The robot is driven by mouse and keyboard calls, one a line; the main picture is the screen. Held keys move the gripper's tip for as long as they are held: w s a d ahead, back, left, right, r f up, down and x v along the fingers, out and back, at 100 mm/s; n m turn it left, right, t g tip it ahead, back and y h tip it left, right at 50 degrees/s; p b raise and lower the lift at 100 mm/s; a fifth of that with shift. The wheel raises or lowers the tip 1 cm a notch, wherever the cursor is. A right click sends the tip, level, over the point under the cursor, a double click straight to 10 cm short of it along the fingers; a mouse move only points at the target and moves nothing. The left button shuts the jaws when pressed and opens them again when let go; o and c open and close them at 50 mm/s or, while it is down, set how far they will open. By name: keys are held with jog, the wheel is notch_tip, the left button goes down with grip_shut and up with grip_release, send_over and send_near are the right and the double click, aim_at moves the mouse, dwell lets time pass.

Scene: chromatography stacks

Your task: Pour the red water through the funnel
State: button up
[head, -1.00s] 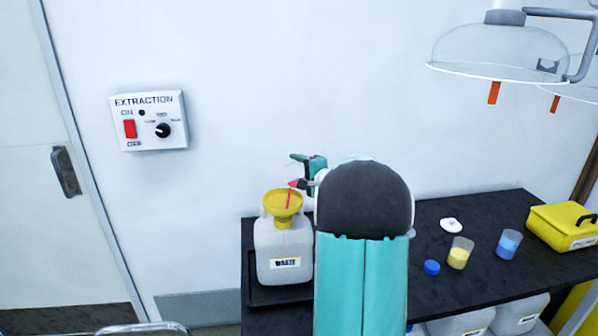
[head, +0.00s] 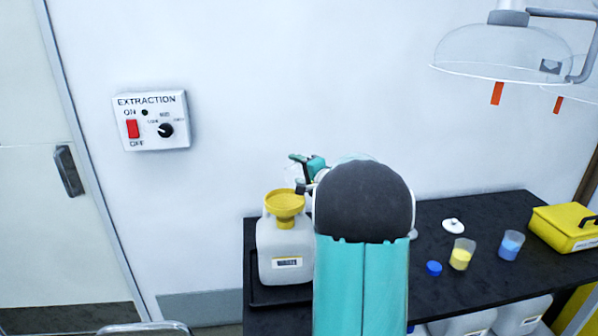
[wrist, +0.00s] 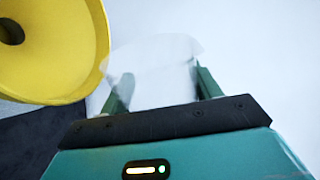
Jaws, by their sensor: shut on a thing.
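A yellow funnel (head: 285,205) sits in the top of a white jug (head: 285,243) with a label, at the left end of the dark bench. My gripper (head: 299,172) is beside and above the funnel, partly hidden by my arm. It is shut on a clear beaker (wrist: 155,72), which is tilted and shows faintly in the head view (head: 292,174). No red water shows in the beaker or in the funnel. In the wrist view the funnel (wrist: 60,50) is at the upper left, close to the beaker, with its dark hole showing.
Right of my arm on the bench (head: 440,215) are a blue cap (head: 434,268), a yellow-filled beaker (head: 461,257), a blue-filled beaker (head: 510,245), a white lid (head: 453,225) and a yellow case (head: 565,227). A clear extraction hood (head: 500,52) hangs above right.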

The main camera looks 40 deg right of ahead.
jog(key=shift+d+m+y, duration=0.3)
jog(key=shift+d+m, duration=0.1)
jog(key=shift+m, duration=0.5)
jog(key=shift+d+r+m+y, duration=0.15)
jog(key=shift+d+r+m, duration=0.15)
jog(key=shift+m, duration=0.5)
jog(key=shift+d+r+m+y, duration=0.2)
jog(key=shift+r+m, duration=0.2)
jog(key=shift+m, duration=0.4)
jog(key=shift+s, duration=0.15)
